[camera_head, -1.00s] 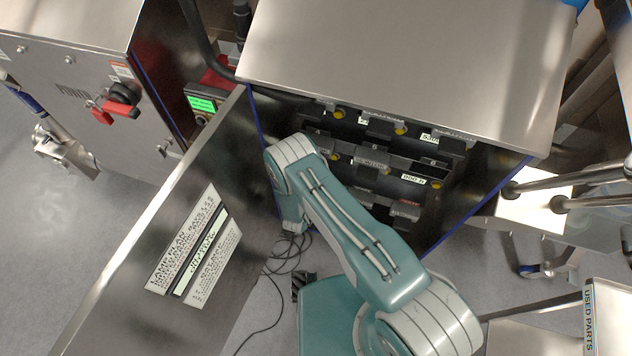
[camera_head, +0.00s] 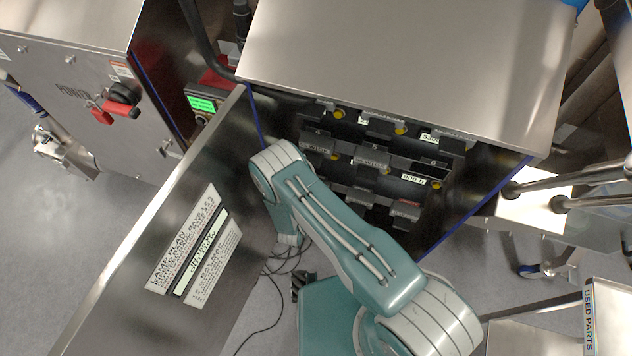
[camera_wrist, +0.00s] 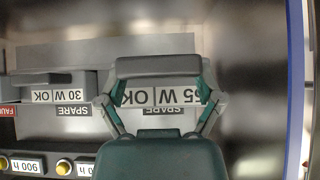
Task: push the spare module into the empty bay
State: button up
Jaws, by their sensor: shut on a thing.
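In the wrist view my gripper (camera_wrist: 157,72) is shut on a grey module whose upside-down label (camera_wrist: 160,94) ends in "5 W OK". The module stands over a "SPARE" tag, and the fingers hide part of its front. Another spare module (camera_wrist: 57,83), marked "30 W OK", is to its left, apart from it. In the head view the lamp bank holds several dark modules, such as one in the middle row (camera_head: 372,158). A black gap (camera_head: 432,170) above the "900 h" label looks like an empty bay. My forearm and the door hide the gripper there.
The open cabinet door (camera_head: 150,225) stands at the left, close to my arm. The steel cabinet top (camera_head: 400,65) overhangs the bank. A blue-edged wall (camera_wrist: 295,90) is at the right of the wrist view. Loose cables (camera_head: 285,255) hang below my arm.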

jog(key=shift+s+a, duration=0.35)
jog(key=shift+s, duration=0.6)
jog(key=shift+s+a, duration=0.3)
jog(key=shift+s, duration=0.6)
